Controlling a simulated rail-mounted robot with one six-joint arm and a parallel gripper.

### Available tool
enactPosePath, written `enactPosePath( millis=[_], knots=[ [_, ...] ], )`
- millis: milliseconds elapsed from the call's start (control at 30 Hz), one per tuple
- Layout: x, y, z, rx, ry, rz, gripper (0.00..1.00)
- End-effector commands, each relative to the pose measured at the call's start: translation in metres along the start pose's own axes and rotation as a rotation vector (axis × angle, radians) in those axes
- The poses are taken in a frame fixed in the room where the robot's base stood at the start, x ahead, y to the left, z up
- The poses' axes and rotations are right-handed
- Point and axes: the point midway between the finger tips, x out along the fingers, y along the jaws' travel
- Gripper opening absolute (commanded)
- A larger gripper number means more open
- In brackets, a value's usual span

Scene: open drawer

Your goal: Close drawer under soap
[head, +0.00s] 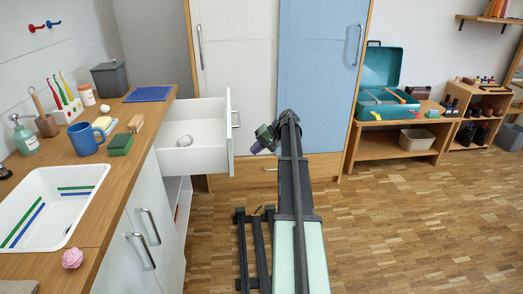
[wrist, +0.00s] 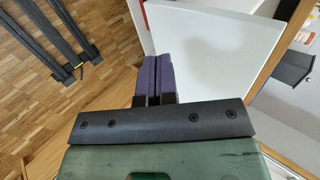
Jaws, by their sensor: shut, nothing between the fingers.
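The open white drawer (head: 198,150) sticks out to the right from the wooden counter in the head view, with a small pale round object (head: 184,141) inside. Its front panel has a handle (head: 236,118) on the outer face.
The counter (head: 85,238) holds a sink (head: 40,215), a blue mug (head: 85,138) and a blue mat (head: 149,93). Cabinet doors with handles (head: 148,226) are below. A tall white and blue cupboard (head: 318,80) stands behind. The wood floor (head: 400,220) at right is free.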

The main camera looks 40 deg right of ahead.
Motion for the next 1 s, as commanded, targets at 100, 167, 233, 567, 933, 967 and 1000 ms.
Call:
enactPosePath(
  millis=[100,167,233,567,933,967,1000],
  knots=[
    [0.033,0.006,0.000,-0.002,0.000,0.000,0.00],
    [0.045,0.006,0.001,-0.002,-0.001,0.000,0.00],
    [0.049,-0.010,0.001,-0.001,-0.001,0.000,0.00],
    [0.067,-0.028,0.000,0.000,0.000,0.000,0.00],
    [0.066,-0.027,-0.001,0.004,0.004,0.000,0.00],
    [0.065,-0.026,-0.001,0.005,0.006,0.000,0.00],
    [0.065,-0.026,-0.001,0.008,0.010,0.000,0.00]
  ],
)
